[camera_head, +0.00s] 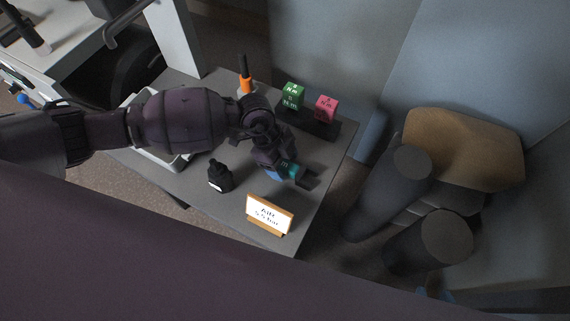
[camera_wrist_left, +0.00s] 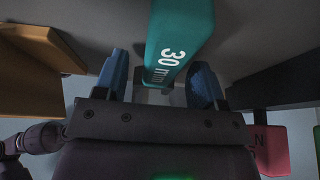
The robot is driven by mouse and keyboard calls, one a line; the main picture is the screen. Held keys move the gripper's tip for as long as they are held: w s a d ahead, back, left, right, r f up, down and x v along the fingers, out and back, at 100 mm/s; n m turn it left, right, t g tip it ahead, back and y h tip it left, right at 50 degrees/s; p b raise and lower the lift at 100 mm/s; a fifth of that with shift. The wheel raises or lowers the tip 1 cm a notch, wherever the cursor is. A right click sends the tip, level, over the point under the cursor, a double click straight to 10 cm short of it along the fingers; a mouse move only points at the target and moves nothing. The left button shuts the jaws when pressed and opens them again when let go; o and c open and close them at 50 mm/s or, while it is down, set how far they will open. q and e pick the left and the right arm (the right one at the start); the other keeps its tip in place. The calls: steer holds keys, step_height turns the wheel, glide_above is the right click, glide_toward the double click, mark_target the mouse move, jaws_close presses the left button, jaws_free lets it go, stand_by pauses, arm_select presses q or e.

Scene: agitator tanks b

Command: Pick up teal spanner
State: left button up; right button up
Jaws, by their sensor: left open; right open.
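The teal spanner (camera_head: 290,169) is near the right edge of the grey table, partly hidden by my left gripper (camera_head: 283,174). In the left wrist view its teal handle (camera_wrist_left: 178,45), marked "30 mm", runs between the two blue fingertips of my left gripper (camera_wrist_left: 160,82). The fingers are open, with a gap on each side of the handle. The spanner's far end is hidden. My right gripper (camera_head: 436,294) shows only as small blue fingertips at the bottom right of the head view, away from the table.
On the table (camera_head: 225,225) stand a dark bottle (camera_head: 219,177), a sign in a wooden holder (camera_head: 269,215), a green block (camera_head: 292,96), a pink block (camera_head: 326,108) and an orange-handled tool (camera_head: 246,82). A white tray (camera_head: 172,162) lies under my left arm. Dark cylinders (camera_head: 447,236) stand right of the table.

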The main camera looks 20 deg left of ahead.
arm_select(q)
steer(key=shift+f, duration=0.15)
stand_by(0.5)
stand_by(0.3)
steer(key=shift+f, duration=0.1)
jaws_close()
